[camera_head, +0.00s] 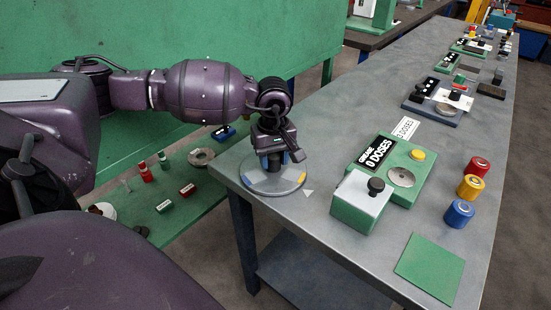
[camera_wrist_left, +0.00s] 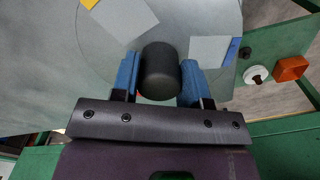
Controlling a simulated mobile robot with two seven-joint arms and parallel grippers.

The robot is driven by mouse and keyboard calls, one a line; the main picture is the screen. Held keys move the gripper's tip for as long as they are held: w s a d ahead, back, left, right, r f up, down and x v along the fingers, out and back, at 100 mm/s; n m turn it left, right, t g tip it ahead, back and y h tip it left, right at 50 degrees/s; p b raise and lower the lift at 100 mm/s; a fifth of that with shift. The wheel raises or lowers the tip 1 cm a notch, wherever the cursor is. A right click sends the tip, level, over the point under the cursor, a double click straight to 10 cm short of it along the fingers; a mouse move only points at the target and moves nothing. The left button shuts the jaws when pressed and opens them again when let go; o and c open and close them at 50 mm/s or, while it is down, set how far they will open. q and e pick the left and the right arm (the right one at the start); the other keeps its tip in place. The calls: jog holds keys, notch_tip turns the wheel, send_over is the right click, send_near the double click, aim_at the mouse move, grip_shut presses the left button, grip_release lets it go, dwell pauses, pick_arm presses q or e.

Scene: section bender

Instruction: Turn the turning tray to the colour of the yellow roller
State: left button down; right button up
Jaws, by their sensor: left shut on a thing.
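The turning tray (camera_head: 272,190) is a pale round disc near the left corner of the grey bench. A yellow patch (camera_head: 301,177) on its right rim lies near a white triangle (camera_head: 308,193) on the bench; a blue patch (camera_head: 247,180) is at its left. My left gripper (camera_head: 275,160) is shut on the tray's black knob, which shows between blue finger pads in the left wrist view (camera_wrist_left: 160,70). The yellow roller (camera_head: 470,188) stands between the red roller (camera_head: 480,167) and the blue roller (camera_head: 459,213) at the right. My right gripper is not visible.
A green grease unit (camera_head: 412,160) with a "0 DOSES" display stands mid-bench, with a white-topped box (camera_head: 357,200) before it. A green square mat (camera_head: 430,268) lies at the front. A lower green table (camera_head: 165,225) with small parts is at the left.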

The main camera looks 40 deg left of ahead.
aim_at(273, 155)
pick_arm(q)
jog(key=shift+r+m, duration=0.15)
jog(key=shift+m, duration=0.25)
jog(key=c, duration=0.6)
grip_release()
notch_tip(273, 155, up, 11)
jog(key=shift+f+p, duration=0.15)
jog(key=shift+p, duration=0.3)
